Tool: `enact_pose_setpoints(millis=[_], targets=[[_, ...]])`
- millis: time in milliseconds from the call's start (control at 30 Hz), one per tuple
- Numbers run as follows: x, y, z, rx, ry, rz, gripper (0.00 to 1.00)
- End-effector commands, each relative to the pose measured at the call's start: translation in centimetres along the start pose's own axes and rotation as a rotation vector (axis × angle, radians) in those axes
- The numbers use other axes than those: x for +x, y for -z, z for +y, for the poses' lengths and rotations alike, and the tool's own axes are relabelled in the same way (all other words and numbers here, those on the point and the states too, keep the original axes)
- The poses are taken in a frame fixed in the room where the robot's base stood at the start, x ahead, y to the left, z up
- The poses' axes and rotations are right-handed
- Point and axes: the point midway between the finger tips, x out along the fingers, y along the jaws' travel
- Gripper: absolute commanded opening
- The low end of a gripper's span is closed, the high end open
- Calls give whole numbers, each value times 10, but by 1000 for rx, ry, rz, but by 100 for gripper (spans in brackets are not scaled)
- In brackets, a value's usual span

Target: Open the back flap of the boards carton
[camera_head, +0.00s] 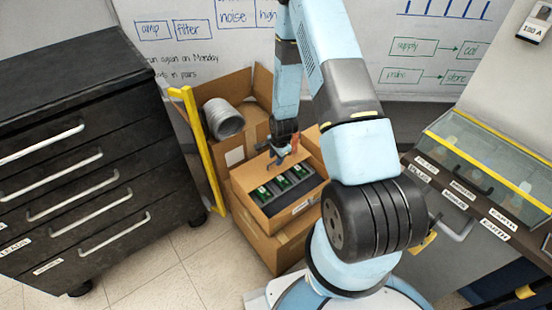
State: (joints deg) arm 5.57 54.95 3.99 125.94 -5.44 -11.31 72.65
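The boards carton (291,208) is an open-topped brown box, stacked on another carton. Green circuit boards (282,184) stand in dark slots inside it. A tan flap (251,175) shows along the carton's back side, behind the boards; its exact angle is hard to tell. My gripper (278,157) points down over this back flap, close to it. I cannot tell whether it touches the flap. The fingers are small and partly merged with the background, so their opening is unclear. My arm covers part of the area to the right of the carton.
A larger open carton (236,146) with a grey coil of hose (223,119) stands behind left. A yellow upright frame (200,150) stands beside it. A black drawer cabinet (85,150) is at left. A grey bench with a clear-lidded case (482,160) is at right.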

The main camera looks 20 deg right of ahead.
Motion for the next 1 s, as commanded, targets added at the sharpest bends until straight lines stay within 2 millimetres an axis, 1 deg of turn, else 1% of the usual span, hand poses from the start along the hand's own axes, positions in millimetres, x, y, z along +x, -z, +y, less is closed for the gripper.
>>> enact_pose_setpoints(millis=[133,433,467,800,833,1000], targets=[[7,0,1,-1,-2,-1,36],[8,0,0,0,-1,0,36],[8,0,0,0,-1,0,34],[8,0,0,0,-1,0,2],[8,0,0,0,-1,0,0],[8,0,0,0,-1,0,0]])
